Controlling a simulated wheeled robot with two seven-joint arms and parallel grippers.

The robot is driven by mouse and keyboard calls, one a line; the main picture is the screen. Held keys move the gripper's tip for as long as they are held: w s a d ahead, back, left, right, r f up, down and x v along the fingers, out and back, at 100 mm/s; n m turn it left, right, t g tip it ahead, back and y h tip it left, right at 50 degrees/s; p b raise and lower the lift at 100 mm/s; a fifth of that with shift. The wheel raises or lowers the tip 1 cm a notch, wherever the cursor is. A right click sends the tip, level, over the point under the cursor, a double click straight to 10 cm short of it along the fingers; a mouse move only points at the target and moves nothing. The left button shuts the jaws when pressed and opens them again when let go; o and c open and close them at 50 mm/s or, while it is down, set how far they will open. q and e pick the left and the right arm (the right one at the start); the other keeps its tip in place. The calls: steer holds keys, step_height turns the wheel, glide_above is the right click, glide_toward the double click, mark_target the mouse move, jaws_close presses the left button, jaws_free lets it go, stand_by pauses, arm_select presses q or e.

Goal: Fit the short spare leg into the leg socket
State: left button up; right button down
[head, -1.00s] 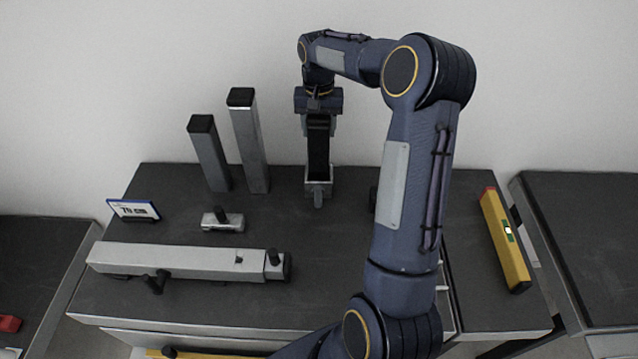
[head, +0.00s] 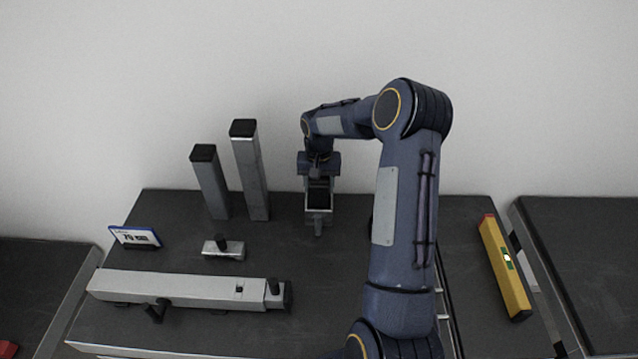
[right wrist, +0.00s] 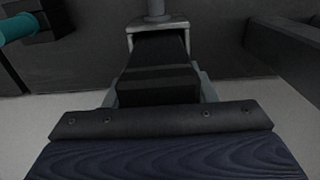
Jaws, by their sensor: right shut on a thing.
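My right gripper (head: 319,184) is shut on a dark, shaded leg (head: 319,200), the short spare leg by its place, and points down at the back middle of the bench. Just below is the leg socket (head: 318,217), a grey metal piece with a small knob at its front. In the right wrist view the dark leg (right wrist: 158,75) runs up to the socket's pale rim (right wrist: 158,27), with the knob beyond. The leg looks upright with its lower end inside the socket; how deep is hidden. My left gripper is out of view.
Two upright grey legs with black caps, one shorter (head: 210,184) and one taller (head: 251,175), stand to the left. A small clamp block (head: 223,249), a sign (head: 135,237) and a long metal beam (head: 180,288) lie nearer. A yellow level (head: 506,265) lies at right.

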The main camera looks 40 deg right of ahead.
steer(key=shift+f, duration=0.15)
steer(key=c, duration=0.6)
jaws_free()
